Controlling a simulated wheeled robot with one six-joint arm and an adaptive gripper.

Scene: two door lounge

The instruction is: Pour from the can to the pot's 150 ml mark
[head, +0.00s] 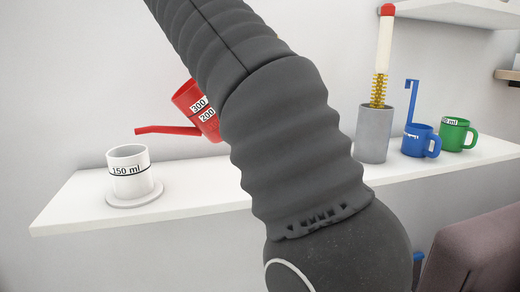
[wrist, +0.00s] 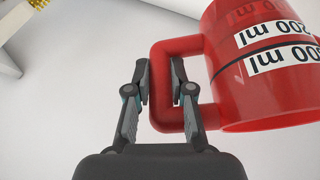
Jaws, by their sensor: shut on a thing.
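The red can (head: 198,105), marked 200 and 300, is held up above the shelf in the head view, tilted to the left. Its long spout (head: 165,130) points left, and the tip appears just above the white pot's rim in the picture. The white pot (head: 128,184) carries a 150 ml line and stands upright on a round white base. No stream shows, and the level inside the pot cannot be seen. My gripper (wrist: 161,85) is shut on the can's handle (wrist: 161,112) in the wrist view; my arm hides it in the head view. The can's body (wrist: 240,85) fills the right there.
The white shelf (head: 70,208) is clear around the pot. To the right stand a grey holder (head: 373,145) with a brush (head: 383,60), a blue mug (head: 417,142) with a tall hook, and a green mug (head: 453,136). A dark seat (head: 480,250) is at lower right.

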